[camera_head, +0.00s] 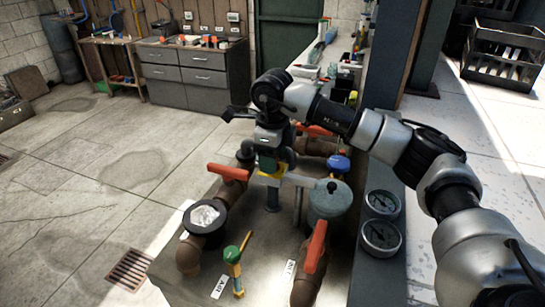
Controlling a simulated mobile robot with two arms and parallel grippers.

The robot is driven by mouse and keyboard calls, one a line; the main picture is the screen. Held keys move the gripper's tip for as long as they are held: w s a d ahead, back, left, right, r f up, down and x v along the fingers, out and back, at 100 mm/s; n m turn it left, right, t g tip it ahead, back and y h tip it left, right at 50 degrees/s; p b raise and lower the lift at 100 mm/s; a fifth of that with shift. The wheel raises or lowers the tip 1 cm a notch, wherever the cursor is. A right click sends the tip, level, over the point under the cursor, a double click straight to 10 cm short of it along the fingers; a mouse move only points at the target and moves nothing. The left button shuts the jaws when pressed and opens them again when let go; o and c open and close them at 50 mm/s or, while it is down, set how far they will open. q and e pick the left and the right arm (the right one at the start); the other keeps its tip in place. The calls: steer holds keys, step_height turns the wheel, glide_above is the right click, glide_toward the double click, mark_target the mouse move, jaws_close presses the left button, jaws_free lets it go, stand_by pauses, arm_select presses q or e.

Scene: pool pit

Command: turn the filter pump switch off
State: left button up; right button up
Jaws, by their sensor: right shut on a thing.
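My right arm comes in from the right, and its gripper (270,158) points down over the pump bench (180,275). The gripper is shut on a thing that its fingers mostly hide. A green and yellow part (270,179) shows just at and below the fingers, among the pipes. I cannot make out the filter pump switch itself, nor its position. My left gripper is not in view.
Brown pipes carry red valve handles (228,172) and (316,247). A grey-green lidded pot (330,200), a blue knob (338,163) and two gauges (381,236) stand close to the gripper. Open floor lies left.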

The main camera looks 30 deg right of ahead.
steer(key=shift+r, duration=0.15)
steer(key=o, duration=0.9)
steer(key=shift+o, duration=0.2)
step_height(320, 180, up, 11)
steer(key=b, duration=0.1)
